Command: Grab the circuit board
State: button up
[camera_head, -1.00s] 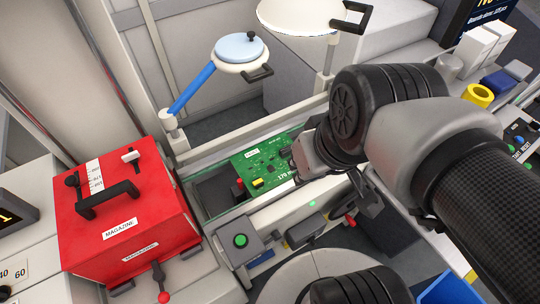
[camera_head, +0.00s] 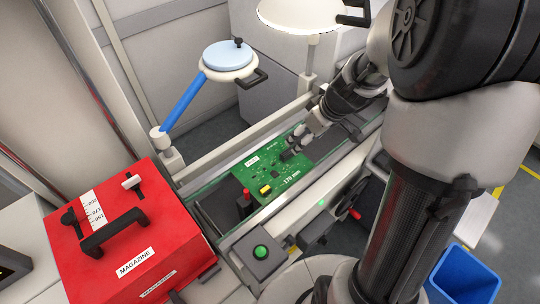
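The green circuit board (camera_head: 268,179) lies flat across the rails of the conveyor (camera_head: 218,212), with white print and small yellow, red and black parts on it. My gripper (camera_head: 304,146) is at the board's upper right side, with its fingers close to or over that edge. Whether the fingers touch the board cannot be told, and their opening is too small to make out. My arm comes in from the right and covers part of the conveyor beyond the board.
A red magazine box (camera_head: 125,240) with a black handle stands at lower left. A magnifier lamp (camera_head: 228,60) on a blue arm and a white lamp shade (camera_head: 300,14) stand behind the conveyor. A green button box (camera_head: 260,252) is in front. A blue bin (camera_head: 463,275) is at lower right.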

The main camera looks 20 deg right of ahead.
jog(key=b, duration=0.2)
send_over(288, 152)
jog(key=s+d, duration=0.1)
jog(key=s, duration=0.2)
notch_tip(288, 152, down, 7)
jog(key=shift+b+x, duration=0.65)
jog(key=shift+x, duration=2.05)
jog(key=shift+w+r, duration=0.15)
jog(key=shift+w, duration=0.05)
jog(key=c, duration=1.4)
